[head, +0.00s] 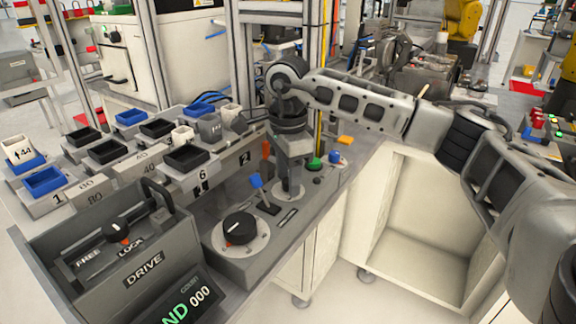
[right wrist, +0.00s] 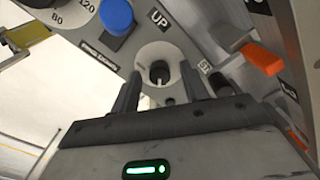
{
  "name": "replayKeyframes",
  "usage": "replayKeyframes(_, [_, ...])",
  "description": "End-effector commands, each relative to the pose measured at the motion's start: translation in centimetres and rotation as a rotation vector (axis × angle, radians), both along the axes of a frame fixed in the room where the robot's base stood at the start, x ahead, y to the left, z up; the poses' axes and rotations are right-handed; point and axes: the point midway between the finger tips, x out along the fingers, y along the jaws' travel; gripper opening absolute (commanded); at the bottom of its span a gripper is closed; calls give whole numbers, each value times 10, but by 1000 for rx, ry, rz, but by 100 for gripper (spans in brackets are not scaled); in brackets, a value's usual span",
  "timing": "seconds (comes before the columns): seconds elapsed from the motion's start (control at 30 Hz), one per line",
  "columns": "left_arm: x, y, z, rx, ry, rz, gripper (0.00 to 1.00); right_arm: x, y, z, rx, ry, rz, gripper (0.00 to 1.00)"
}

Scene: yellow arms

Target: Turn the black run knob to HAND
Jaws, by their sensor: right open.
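A small black knob (right wrist: 160,71) with a pale pointer line sits in a round white plate (right wrist: 174,52) in the right wrist view. Its position labels are too small or hidden to read. My right gripper (right wrist: 160,83) is open, with one finger on each side of the knob; I cannot tell whether they touch it. In the head view my right gripper (head: 290,182) points down over the white plate (head: 291,192) and hides the knob. My left gripper is not in view.
Close by stand a blue lever (head: 258,183), a large black dial knob (head: 240,228) and an orange lever (right wrist: 262,59). A green button (head: 314,164) is to the right. The grey DRIVE box (head: 120,250) has a FREE/LOCK knob. A display (head: 185,308) shows green characters.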

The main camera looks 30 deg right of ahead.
Motion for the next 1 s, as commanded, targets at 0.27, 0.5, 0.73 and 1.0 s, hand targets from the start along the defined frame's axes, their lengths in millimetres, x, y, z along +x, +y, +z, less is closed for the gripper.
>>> replayKeyframes(0.27, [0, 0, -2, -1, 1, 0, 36, 1, 0, 36, 1, -5, -1, 45])
replayKeyframes(0.5, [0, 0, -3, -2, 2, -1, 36, 1, 0, 96, 1, -5, 0, 45])
replayKeyframes(0.73, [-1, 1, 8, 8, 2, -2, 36, 0, 0, 144, 0, -4, 0, 45])
replayKeyframes(1.0, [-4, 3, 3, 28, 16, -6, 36, 0, 0, 160, 1, -2, 0, 45])
